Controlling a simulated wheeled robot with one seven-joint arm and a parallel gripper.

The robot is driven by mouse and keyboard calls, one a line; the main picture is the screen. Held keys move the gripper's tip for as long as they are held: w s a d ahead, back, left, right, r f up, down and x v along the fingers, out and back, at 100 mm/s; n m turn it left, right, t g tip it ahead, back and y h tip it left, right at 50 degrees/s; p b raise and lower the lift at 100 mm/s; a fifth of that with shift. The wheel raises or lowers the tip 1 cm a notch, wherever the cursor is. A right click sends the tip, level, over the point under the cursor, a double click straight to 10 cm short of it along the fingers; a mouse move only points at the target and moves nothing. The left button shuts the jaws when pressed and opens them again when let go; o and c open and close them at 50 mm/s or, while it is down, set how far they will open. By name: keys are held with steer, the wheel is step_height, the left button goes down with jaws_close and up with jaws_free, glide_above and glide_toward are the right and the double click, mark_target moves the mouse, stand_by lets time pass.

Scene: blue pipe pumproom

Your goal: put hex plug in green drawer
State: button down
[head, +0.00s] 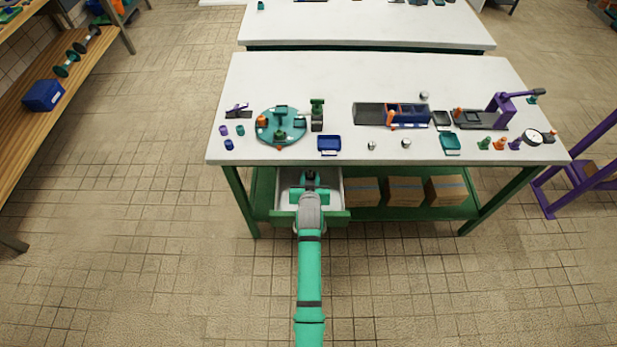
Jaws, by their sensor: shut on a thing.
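The green drawer (340,217) under the left part of the front workbench is pulled open, with its green front towards me and a pale inside. My gripper (309,178) is over or inside the open drawer, beyond its front panel; I cannot tell its exact height. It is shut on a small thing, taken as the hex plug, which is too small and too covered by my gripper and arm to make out. My arm covers the middle of the drawer front.
The white workbench top (440,75) overhangs the back of the drawer. Cardboard boxes (405,191) stand on the green shelf to the right. A teal turntable (294,134) and blue tray (329,143) sit above. The tiled floor in front is clear.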

steer(key=shift+a+f, duration=0.15)
steer(key=shift+f, duration=0.45)
steer(key=c, duration=1.4)
jaws_free()
steer(key=shift+o, duration=0.2)
